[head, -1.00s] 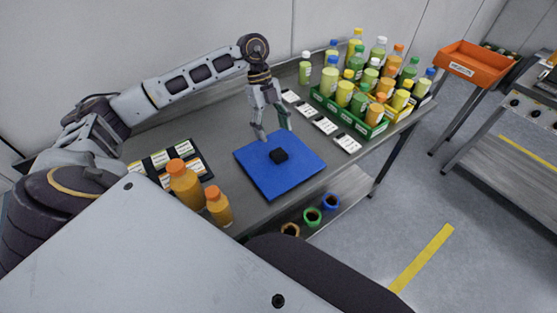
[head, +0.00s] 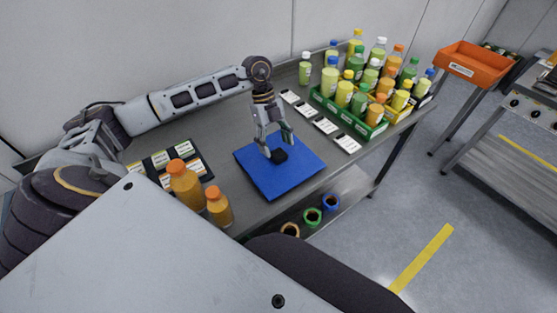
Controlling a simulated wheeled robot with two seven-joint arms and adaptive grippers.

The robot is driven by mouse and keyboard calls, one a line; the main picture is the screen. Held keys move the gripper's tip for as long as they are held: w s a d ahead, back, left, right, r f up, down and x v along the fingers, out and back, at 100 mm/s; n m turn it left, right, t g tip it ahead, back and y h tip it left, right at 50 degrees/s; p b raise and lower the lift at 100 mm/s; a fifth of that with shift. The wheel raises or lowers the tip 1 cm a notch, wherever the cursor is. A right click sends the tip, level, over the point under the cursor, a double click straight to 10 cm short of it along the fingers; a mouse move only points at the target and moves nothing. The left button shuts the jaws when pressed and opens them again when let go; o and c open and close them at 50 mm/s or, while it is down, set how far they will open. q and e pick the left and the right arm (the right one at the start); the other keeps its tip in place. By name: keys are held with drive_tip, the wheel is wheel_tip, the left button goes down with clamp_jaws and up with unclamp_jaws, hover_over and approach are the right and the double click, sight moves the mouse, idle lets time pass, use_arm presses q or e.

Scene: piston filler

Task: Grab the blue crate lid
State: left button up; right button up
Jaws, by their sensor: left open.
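The blue crate lid (head: 284,180) lies flat on the grey metal table, near its front edge. A small black block-shaped handle (head: 280,156) stands at its middle. My left gripper (head: 278,150) points down over the lid with its fingers apart, one on each side of the black handle or just above it. I cannot tell whether the fingers touch it. My right gripper is not in view.
Two orange bottles (head: 185,184) and a dark label tray (head: 160,160) stand left of the lid. A green crate (head: 350,120) of bottles stands at the back right, with white cards (head: 325,125) before it. Coloured rings (head: 312,215) sit on the lower shelf.

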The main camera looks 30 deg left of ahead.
use_arm(q)
drive_tip(key=x, duration=0.2)
drive_tip(key=shift+d+f, duration=0.1)
drive_tip(key=shift+f, duration=0.2)
drive_tip(key=shift+s+f, duration=0.1)
drive_tip(key=shift+f, duration=0.05)
drive_tip(key=c, duration=1.1)
drive_tip(key=shift+c, duration=0.7)
drive_tip(key=shift+r, duration=0.6)
wheel_tip(320, 180, up, 6)
drive_tip(key=shift+r, duration=0.25)
wheel_tip(320, 180, up, 10)
wheel_tip(320, 180, up, 10)
drive_tip(key=p, duration=0.1)
hover_over(278, 154)
drive_tip(key=shift+w+a+r, duration=0.2)
drive_tip(key=shift+w, duration=0.05)
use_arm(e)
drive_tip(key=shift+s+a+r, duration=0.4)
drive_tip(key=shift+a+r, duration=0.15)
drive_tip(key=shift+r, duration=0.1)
